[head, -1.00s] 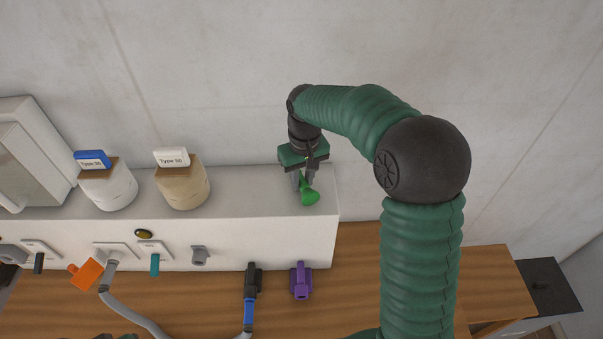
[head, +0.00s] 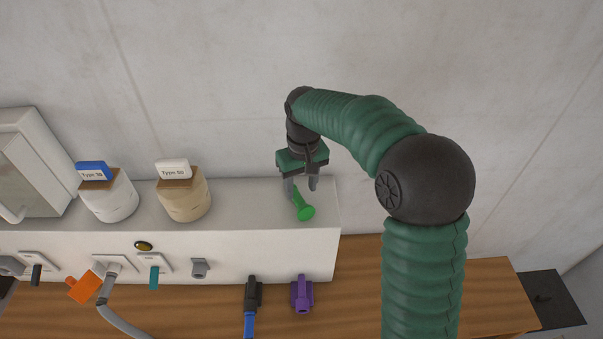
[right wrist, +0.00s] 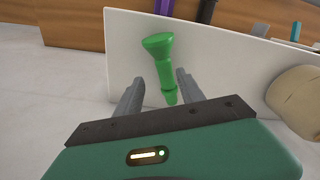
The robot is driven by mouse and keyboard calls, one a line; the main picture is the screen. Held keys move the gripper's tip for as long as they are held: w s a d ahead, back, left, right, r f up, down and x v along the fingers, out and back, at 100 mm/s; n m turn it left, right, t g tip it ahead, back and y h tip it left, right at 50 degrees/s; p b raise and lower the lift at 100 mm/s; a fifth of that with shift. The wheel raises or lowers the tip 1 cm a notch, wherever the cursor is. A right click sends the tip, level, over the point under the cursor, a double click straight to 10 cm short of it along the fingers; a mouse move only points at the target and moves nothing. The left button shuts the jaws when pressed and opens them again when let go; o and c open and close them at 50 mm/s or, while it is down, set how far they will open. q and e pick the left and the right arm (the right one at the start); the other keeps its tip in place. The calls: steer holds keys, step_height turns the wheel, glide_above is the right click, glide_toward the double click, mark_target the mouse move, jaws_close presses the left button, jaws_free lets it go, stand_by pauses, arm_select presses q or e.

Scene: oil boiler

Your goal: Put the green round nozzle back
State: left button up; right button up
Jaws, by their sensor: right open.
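The green round nozzle (head: 303,205) lies on the white top of the boiler unit (head: 240,200), near its right end. In the right wrist view the nozzle (right wrist: 164,66) has its wide round head away from me and its narrow end between the fingers. My right gripper (head: 301,188) is open at the nozzle's narrow end. In the right wrist view the fingers (right wrist: 158,88) stand apart on both sides, with a gap to the nozzle visible on each side. My left gripper is not in view.
Two containers, one with a blue lid (head: 108,196) and one with a white lid (head: 184,195), stand left on the unit. A purple nozzle (head: 302,294) and a black-and-blue nozzle (head: 252,295) are below at the front. An orange piece (head: 84,287) is at the lower left.

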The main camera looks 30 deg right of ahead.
mark_target(300, 199)
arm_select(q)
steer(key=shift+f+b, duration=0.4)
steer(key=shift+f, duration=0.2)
arm_select(e)
step_height(300, 199, up, 9)
steer(key=shift+s+r, duration=0.2)
steer(key=shift+s, duration=0.1)
